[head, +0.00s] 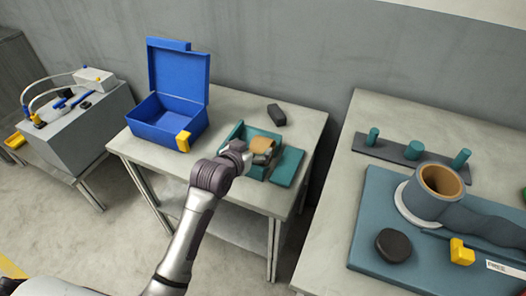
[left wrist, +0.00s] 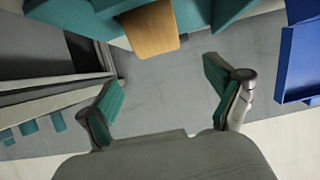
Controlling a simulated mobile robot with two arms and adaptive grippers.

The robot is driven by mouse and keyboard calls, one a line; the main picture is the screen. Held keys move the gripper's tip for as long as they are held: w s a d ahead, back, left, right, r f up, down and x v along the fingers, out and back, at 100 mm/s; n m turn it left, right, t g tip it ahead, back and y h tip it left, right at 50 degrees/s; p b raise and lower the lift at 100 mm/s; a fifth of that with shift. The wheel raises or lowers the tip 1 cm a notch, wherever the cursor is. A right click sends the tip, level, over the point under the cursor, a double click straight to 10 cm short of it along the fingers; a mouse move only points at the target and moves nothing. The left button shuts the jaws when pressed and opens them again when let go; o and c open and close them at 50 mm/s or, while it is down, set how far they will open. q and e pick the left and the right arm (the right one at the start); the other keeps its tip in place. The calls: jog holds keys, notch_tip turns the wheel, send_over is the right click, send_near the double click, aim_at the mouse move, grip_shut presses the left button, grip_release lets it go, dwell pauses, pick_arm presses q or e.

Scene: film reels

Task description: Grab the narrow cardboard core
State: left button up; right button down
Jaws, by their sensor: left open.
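A tan piece (head: 261,144), which looks like the narrow cardboard core, sits in an open teal box (head: 236,132) on the middle table. My left gripper (head: 262,158) is at the box, close to the tan piece and partly covering it. In the left wrist view the tan piece (left wrist: 150,30) shows at the top against the teal box (left wrist: 203,12), beyond my open left gripper (left wrist: 163,80). Nothing is between its fingers. A wider brown-lined ring (head: 441,181) stands on the right table. My right gripper is not in view.
A blue case (head: 179,76) with its lid up stands left of the teal box; its blue wall (left wrist: 298,65) shows in the wrist view. A teal lid (head: 288,167) lies right of the box and a dark block (head: 276,115) behind. The middle table's front is clear.

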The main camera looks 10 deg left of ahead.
aim_at(262, 141)
pick_arm(q)
jog(key=x, duration=1)
jog(key=shift+w+f+b, duration=0.3)
jog(key=shift+f+b, duration=0.05)
jog(key=shift+b, duration=0.05)
jog(key=shift+c, duration=0.2)
jog(key=c, duration=1.1)
